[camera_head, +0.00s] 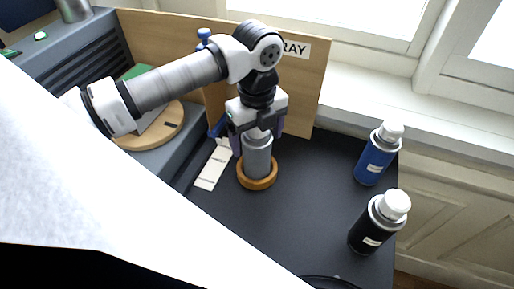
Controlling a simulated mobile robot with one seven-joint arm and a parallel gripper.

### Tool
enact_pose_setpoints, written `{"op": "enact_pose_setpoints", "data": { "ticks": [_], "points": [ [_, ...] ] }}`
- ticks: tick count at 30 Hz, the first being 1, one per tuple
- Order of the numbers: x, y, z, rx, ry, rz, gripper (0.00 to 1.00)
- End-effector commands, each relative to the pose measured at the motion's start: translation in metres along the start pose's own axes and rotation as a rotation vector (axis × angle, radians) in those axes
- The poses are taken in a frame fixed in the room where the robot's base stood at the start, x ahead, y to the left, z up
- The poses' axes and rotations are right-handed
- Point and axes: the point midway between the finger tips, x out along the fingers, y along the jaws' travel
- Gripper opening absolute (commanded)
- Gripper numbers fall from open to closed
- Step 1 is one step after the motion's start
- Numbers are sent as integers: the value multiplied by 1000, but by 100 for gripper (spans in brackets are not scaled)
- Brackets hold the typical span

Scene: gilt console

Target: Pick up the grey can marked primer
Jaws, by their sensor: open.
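A grey can (257,160) stands upright in a round orange-brown wooden ring (258,184) on the dark tabletop. No primer marking can be read on it from here. My gripper (258,139) is directly above the can, pointing down, with its open fingers on either side of the can's top. The top of the can is partly hidden by the gripper. I cannot tell whether the fingers touch the can.
A blue can (375,158) and a black can (371,228), both white-capped, stand at the right edge of the dark tabletop (300,215). Pale cards (212,168) lie left of the ring. A wooden board (308,85) with a partly hidden sign rises behind.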

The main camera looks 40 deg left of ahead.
Motion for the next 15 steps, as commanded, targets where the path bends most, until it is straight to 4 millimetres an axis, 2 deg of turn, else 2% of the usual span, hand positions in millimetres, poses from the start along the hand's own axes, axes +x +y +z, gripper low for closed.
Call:
{"op": "enact_pose_setpoints", "data": {
  "ticks": [2,8,15],
  "points": [
    [8,0,0,0,0,0,84],
    [8,0,0,0,-1,0,84],
    [8,0,0,0,-1,0,54]
  ]
}}
